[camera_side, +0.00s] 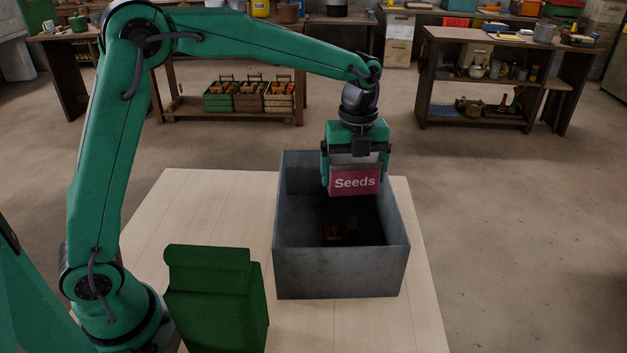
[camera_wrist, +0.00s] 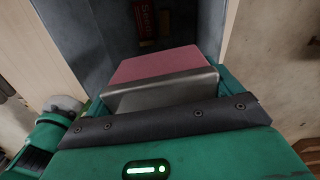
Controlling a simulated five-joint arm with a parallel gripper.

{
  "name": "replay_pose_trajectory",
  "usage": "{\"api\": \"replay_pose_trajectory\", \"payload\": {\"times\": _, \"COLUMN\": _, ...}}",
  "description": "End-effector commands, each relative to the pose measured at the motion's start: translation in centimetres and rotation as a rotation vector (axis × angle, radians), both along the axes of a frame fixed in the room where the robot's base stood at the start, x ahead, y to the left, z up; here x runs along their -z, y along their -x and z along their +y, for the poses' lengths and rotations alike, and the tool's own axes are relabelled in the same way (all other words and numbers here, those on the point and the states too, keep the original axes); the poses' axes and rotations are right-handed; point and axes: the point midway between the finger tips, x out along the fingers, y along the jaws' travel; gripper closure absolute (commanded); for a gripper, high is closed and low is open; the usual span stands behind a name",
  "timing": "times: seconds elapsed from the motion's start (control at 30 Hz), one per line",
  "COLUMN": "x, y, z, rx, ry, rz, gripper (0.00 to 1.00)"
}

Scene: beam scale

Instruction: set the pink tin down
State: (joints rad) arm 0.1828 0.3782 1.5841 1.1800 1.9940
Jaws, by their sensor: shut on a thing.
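The pink tin (camera_side: 354,181), with a white "Seeds" label and a grey metal upper part, is held in my gripper (camera_side: 354,168). My gripper is shut on it and holds it upright over the grey box (camera_side: 340,274), near the box's right side. The tin's pink face (camera_wrist: 165,62) also shows in the wrist view, between the jaws of my gripper (camera_wrist: 165,95). Its lower end overlaps the box opening in the side view, and I cannot tell how far down it reaches.
The open grey box stands on a pale wooden table (camera_side: 205,205). Dark reddish items (camera_side: 340,230) lie on its shadowed floor. A dark green object (camera_side: 216,300) stands left of the box, near my arm. The table is bare behind and left of the box.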

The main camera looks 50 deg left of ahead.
Motion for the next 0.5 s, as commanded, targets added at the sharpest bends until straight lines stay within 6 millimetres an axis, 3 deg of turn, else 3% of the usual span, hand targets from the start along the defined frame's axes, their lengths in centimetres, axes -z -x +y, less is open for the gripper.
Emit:
{"api": "replay_pose_trajectory", "payload": {"times": 0.23, "x": 0.2, "y": -1.2, "z": 2.1, "rx": 0.174, "ry": 0.000, "rz": -0.001, "gripper": 0.36}}
{"api": "replay_pose_trajectory", "payload": {"times": 0.5, "x": 4.6, "y": -1.2, "z": 2.0, "rx": 0.181, "ry": 0.000, "rz": 0.001, "gripper": 0.36}}
